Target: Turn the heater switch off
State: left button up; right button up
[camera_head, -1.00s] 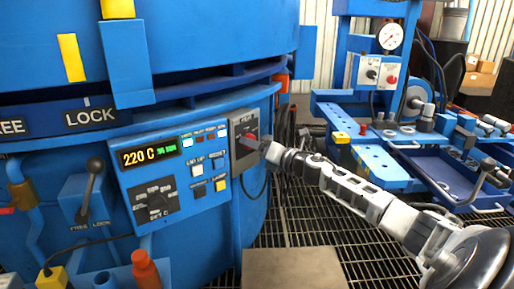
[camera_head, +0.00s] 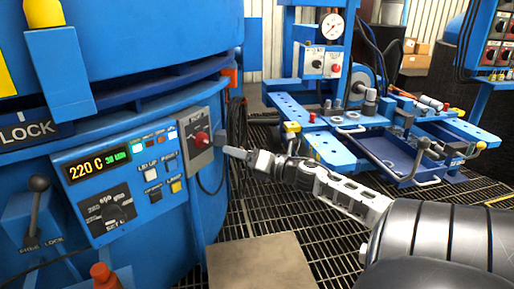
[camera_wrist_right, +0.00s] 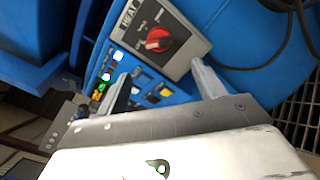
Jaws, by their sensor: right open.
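The heater switch is a red knob (camera_head: 202,139) on a grey plate (camera_head: 196,155) at the right end of the blue furnace's control panel. In the wrist view the knob (camera_wrist_right: 158,40) shows clearly, with a pale mark pointing left and a "HEAT" label on the plate. My right gripper (camera_head: 232,152) is just right of the knob in the head view, apart from it. In the wrist view its two fingers (camera_wrist_right: 165,82) are spread and empty, with the knob ahead of them. My left gripper is not in view.
The control panel's display (camera_head: 98,165) reads 220 C, with lit buttons beside it. A free lock lever (camera_head: 38,185) is at the left. Dark cables (camera_head: 236,125) hang right of the plate. A blue workbench (camera_head: 335,150) stands at the right over grated floor.

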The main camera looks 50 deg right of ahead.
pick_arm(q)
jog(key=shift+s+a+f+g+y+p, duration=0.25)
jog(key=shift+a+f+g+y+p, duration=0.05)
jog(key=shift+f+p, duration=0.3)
pick_arm(e)
jog(key=s, duration=0.5)
jog(key=shift+d, duration=0.25)
